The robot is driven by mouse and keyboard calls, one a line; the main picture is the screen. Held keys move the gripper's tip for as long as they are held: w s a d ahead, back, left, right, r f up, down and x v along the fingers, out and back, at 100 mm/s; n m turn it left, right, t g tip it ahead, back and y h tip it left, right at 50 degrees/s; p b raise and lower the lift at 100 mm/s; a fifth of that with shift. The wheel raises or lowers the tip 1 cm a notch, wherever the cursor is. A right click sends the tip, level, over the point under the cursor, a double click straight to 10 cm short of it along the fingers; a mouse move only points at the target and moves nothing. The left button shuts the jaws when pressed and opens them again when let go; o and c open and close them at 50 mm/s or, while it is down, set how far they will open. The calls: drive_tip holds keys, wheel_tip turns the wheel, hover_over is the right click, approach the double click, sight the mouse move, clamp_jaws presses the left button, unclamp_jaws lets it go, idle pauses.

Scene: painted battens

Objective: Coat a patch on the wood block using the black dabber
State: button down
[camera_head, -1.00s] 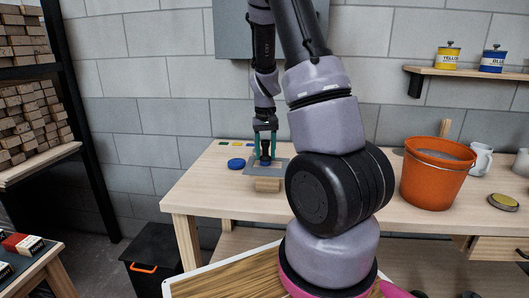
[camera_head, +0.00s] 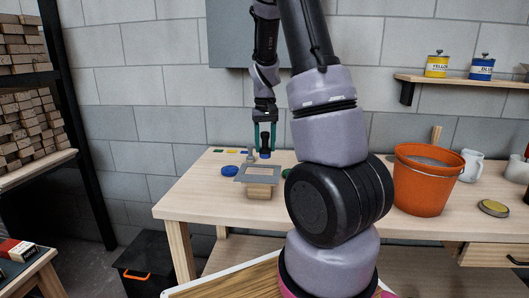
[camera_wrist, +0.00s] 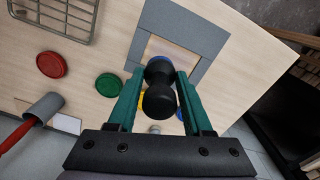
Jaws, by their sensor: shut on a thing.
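My gripper (camera_head: 265,150) is shut on the black dabber (camera_head: 265,142), its green fingers on either side. The dabber points down, with blue at its pad end; it also shows in the wrist view (camera_wrist: 160,98). It is held up in the air above the bench, apart from the block. The wood block (camera_head: 259,191) stands on the bench with a grey stencil plate (camera_head: 245,178) over its top. In the wrist view the plate (camera_wrist: 212,38) frames a window of pale wood. The dabber hides the window's near corner, so I cannot tell whether paint is there.
On the bench (camera_head: 200,196) are a blue disc (camera_head: 230,169), an orange bucket (camera_head: 425,182) and a lid (camera_head: 493,208).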

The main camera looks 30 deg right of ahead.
drive_tip(key=shift+r, duration=1.2)
drive_tip(key=shift+w+a, duration=0.1)
